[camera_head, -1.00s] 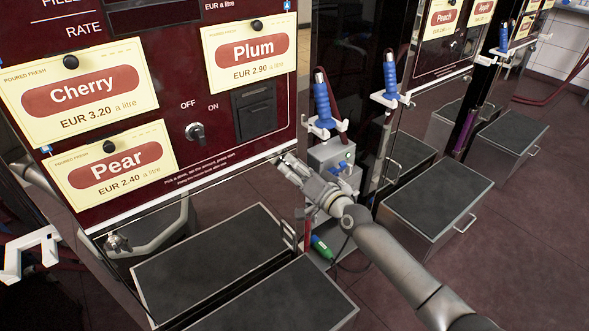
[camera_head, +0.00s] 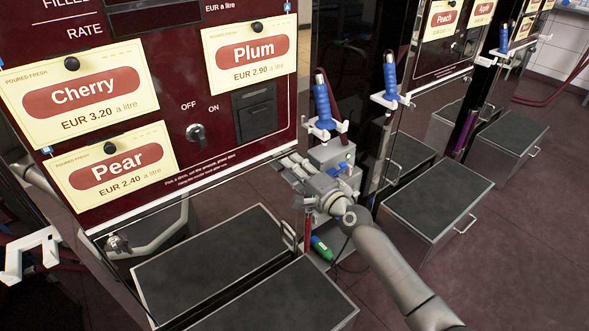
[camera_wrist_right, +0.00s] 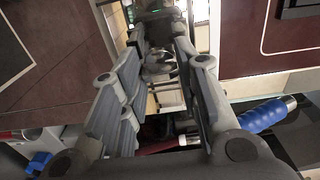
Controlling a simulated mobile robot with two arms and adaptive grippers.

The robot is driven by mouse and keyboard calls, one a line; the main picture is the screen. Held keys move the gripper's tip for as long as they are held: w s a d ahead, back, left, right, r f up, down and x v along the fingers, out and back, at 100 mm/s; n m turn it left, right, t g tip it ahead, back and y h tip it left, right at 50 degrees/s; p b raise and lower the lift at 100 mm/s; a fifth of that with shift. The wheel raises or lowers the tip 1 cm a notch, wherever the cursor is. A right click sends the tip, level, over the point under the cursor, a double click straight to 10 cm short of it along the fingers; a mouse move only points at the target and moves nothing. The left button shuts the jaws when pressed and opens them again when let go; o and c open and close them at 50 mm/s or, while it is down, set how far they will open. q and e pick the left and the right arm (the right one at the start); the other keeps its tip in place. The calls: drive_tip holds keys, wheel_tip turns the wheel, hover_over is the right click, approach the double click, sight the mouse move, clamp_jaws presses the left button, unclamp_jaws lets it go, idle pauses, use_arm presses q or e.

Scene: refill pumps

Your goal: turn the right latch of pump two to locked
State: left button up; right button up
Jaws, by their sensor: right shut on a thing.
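The near pump has a dark red front panel (camera_head: 225,165) with Cherry, Plum and Pear cards. My right gripper (camera_head: 287,163) is at the panel's lower right corner, turned with its broad side up. It is shut on a small part there, apparently the right latch, which its fingers hide in the head view. In the right wrist view, a grey rounded metal piece (camera_wrist_right: 158,62) shows between the two fingers. How far the latch is turned cannot be seen. A metal latch or knob (camera_head: 117,243) shows at the lower left corner.
Blue-handled nozzles (camera_head: 322,103) hang on white holders nearby. Dark-topped steps (camera_head: 208,258) stand below the panel. A green-ended item (camera_head: 321,247) is on the floor beside them.

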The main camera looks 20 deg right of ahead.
idle(0.3)
drive_tip(key=o, duration=1)
drive_tip(key=v, duration=1.2)
